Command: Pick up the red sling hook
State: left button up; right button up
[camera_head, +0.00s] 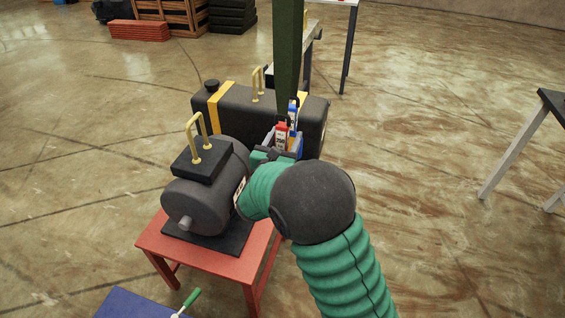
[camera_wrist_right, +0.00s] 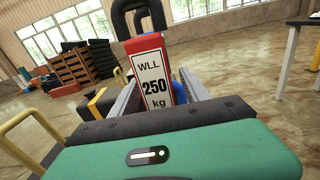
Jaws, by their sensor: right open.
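The red sling hook (camera_head: 281,135) hangs at the lower end of a dark green sling (camera_head: 288,50), beside a blue hook (camera_head: 293,112). In the right wrist view the red sling hook (camera_wrist_right: 151,75) shows a white label reading WLL 250 kg, with a dark loop above it. My right gripper (camera_head: 284,145) is at the red hook; in the wrist view its open fingers (camera_wrist_right: 157,92) stand on either side of the red body. Whether a finger touches it I cannot tell. My left gripper is not in view.
A dark motor (camera_head: 205,195) with a yellow handle stands on a red table (camera_head: 200,252) left of my right arm. A dark tank (camera_head: 237,110) with yellow bands and a handle lies behind the hooks. A blue surface (camera_head: 135,303) is at the lower left.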

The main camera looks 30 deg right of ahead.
jog(key=shift+a+r, duration=0.1)
grip_shut()
dwell(0.3)
